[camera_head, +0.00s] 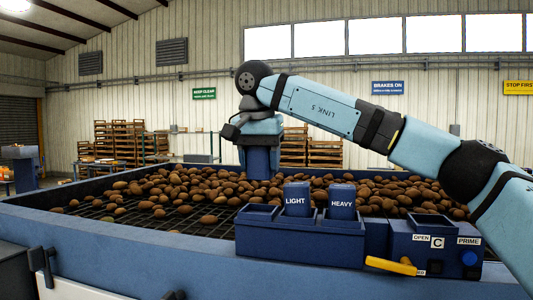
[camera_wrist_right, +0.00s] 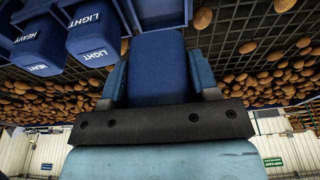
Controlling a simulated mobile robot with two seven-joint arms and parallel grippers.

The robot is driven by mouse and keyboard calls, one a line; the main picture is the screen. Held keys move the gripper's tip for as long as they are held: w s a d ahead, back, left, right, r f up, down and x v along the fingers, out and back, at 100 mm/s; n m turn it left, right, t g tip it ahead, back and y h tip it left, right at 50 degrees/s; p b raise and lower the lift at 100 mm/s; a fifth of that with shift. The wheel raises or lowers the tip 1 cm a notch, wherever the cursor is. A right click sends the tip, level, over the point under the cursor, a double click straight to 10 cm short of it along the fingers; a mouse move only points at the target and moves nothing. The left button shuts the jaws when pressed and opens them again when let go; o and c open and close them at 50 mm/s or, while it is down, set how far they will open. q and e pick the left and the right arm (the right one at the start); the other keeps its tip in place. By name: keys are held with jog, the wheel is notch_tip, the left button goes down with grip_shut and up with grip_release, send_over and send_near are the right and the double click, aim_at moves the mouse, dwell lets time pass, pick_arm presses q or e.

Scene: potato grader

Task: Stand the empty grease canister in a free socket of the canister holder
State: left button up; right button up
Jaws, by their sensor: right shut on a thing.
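My right gripper (camera_head: 260,138) points down and is shut on a plain dark blue canister (camera_head: 258,164), which hangs upright over the potato bed, behind the holder's left end. In the right wrist view the canister (camera_wrist_right: 158,65) sits between the two fingers. The blue canister holder (camera_head: 300,248) is on the grader's front edge. A LIGHT canister (camera_head: 297,200) and a HEAVY canister (camera_head: 342,203) stand in its middle and right sockets. Its left socket (camera_head: 257,212) looks free. The held canister's inside is not visible. My left gripper is not in view.
Right of the holder is a blue station (camera_head: 432,240) marked C, with an opening on top, a PRIME button and a yellow lever (camera_head: 391,266). Potatoes (camera_head: 190,190) cover much of the grid behind. The upright LIGHT canister stands close to the right of the free socket.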

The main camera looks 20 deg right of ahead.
jog(key=shift+a+f, duration=0.15)
jog(key=shift+f, duration=0.25)
jog(key=shift+s+a+x, duration=0.1)
jog(key=shift+s+x, duration=0.05)
jog(key=shift+x, duration=0.75)
jog(key=shift+s+a+x, duration=0.1)
jog(key=shift+x, duration=0.85)
jog(key=shift+s+a+x, duration=0.15)
jog(key=shift+x, duration=0.75)
jog(key=shift+f, duration=0.3)
jog(key=shift+f, duration=0.35)
jog(key=shift+f+b, duration=0.35)
jog(key=shift+f, duration=0.15)
